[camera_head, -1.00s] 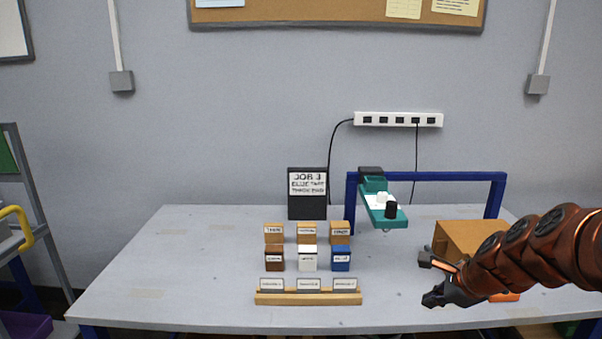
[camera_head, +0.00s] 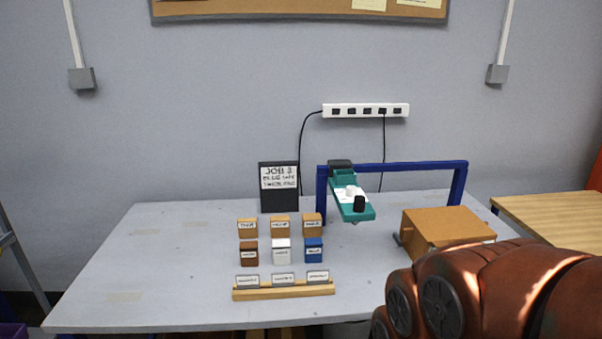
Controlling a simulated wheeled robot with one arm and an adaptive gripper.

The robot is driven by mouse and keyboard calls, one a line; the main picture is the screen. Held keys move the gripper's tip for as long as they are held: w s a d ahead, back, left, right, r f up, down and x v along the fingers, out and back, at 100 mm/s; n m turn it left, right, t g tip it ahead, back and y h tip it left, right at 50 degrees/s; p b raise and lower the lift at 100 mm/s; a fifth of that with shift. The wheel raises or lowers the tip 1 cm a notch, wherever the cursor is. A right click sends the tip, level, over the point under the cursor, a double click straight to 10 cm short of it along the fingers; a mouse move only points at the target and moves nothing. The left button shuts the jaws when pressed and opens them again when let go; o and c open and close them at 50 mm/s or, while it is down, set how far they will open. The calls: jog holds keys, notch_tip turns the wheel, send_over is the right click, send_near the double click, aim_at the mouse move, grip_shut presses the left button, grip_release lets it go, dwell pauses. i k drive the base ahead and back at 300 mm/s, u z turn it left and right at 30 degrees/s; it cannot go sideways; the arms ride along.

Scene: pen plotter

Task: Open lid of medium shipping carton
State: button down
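My copper-coloured arm fills the lower right corner, in front of the carton. My gripper does not show; it is out of frame or hidden behind the arm.
Several small labelled boxes, a wooden label rack (camera_head: 284,291) and a dark job sign (camera_head: 279,187) are further left. A wooden table (camera_head: 560,220) is at the right. The left tabletop is clear.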

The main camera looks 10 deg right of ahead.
aim_at(438, 224)
jog(key=z, duration=1.3)
jog(key=i, duration=0.1)
jog(key=z, duration=0.4)
jog(key=k, duration=1.3)
jog(key=u, duration=0.2)
jog(key=i, duration=0.65)
jog(key=u, duration=0.85)
jog(key=i, duration=0.7)
jog(key=u, duration=0.05)
